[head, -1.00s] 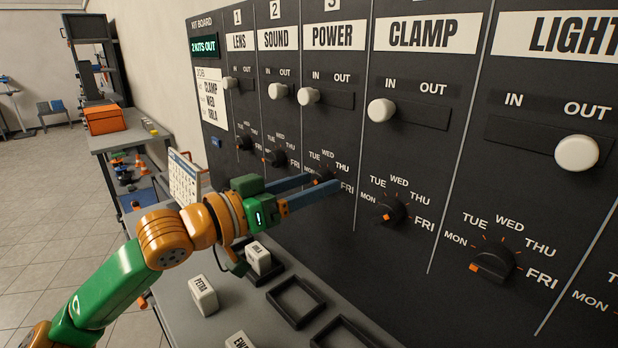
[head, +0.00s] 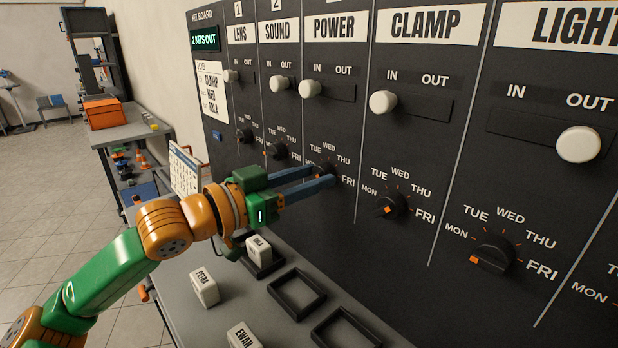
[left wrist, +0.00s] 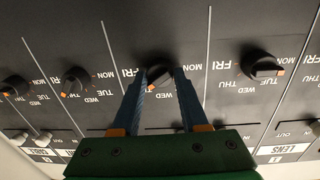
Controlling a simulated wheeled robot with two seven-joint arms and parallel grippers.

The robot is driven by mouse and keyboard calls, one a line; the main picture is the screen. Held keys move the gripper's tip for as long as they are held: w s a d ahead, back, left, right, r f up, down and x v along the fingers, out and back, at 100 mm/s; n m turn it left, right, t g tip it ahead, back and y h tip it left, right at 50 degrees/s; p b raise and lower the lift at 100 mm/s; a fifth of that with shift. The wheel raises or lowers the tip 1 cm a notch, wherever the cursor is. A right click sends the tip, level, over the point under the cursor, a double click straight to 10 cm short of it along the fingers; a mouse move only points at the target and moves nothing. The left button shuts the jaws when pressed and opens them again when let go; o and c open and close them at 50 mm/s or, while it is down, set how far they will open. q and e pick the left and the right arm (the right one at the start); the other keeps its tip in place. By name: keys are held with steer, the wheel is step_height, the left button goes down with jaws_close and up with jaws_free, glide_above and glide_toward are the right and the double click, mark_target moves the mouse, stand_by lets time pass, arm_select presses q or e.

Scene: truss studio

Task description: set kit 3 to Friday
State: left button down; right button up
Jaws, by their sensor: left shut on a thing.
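The kit 3 column, headed POWER (head: 334,27), is on the dark kit board. Its day dial (left wrist: 160,75) is between the fingers of my left gripper (head: 328,176), which is shut on it. In the head view the fingers partly cover this dial and its lower labels; FRI (head: 348,181) shows just right of the fingertips. In the left wrist view the board appears upside down, and FRI (left wrist: 128,72) lies left of the gripped dial. I cannot tell surely which day its pointer marks. My right gripper is not in view.
The CLAMP dial (head: 391,205) and LIGHT dial (head: 493,256) stand to the right, the SOUND dial (head: 277,151) to the left. The POWER slider knob (head: 311,88) is at IN. Below, a grey ledge (head: 225,317) holds name blocks and empty black frames (head: 296,293).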

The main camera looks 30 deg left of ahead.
arm_select(q)
steer(key=m, duration=0.6)
steer(key=shift+r, duration=0.1)
stand_by(0.6)
steer(key=shift+c, duration=2.2)
jaws_free()
